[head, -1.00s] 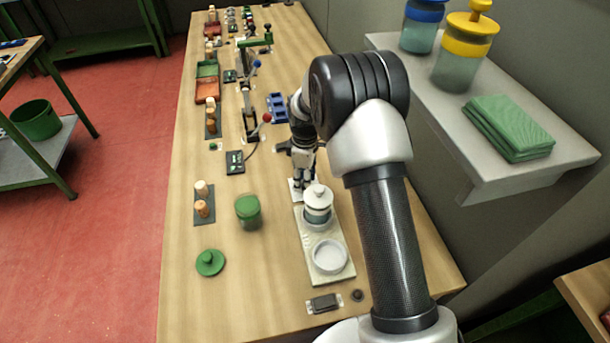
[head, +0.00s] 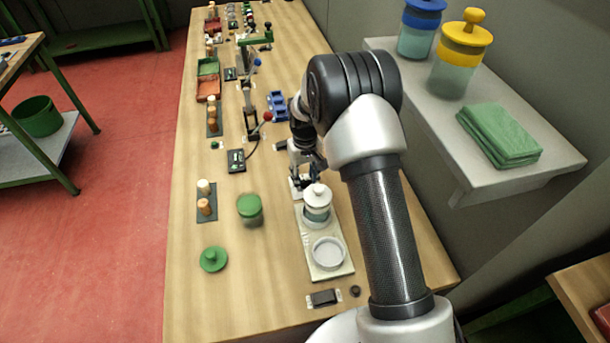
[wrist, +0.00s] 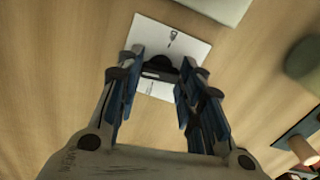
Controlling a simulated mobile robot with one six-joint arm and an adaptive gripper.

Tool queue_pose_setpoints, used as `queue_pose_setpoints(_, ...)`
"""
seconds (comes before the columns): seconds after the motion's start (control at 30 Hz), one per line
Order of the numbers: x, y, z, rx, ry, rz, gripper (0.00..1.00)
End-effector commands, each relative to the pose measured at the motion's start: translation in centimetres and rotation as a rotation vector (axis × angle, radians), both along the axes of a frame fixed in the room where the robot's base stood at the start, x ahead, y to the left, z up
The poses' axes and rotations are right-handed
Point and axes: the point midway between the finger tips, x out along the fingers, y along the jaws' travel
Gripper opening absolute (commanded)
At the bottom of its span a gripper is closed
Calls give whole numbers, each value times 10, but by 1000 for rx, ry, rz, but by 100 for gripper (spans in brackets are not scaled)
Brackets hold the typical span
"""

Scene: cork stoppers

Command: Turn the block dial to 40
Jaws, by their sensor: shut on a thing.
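The block dial (wrist: 158,66) is a dark knob on a white plate with small printed marks (wrist: 178,42). My gripper (wrist: 157,72) is over it in the wrist view, with one finger on each side, shut on the dial. The fingers and dial body hide part of the plate, and I cannot read the dial's setting. In the head view my gripper (head: 299,182) points down at the plate (head: 296,194), just behind a white-lidded jar; the dial itself is hidden there.
The white-lidded jar (head: 317,200) stands close in front of my gripper, on a pale board with a round white dish (head: 328,254). A green-lidded jar (head: 250,210) stands to the left. A shelf (head: 470,165) overhangs on the right.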

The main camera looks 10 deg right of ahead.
Motion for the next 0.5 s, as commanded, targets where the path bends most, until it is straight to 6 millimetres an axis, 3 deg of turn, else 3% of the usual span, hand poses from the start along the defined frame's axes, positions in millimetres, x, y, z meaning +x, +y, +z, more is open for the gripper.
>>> queue_pose_setpoints(0.5,1,0,1,0,-2,-489,11)
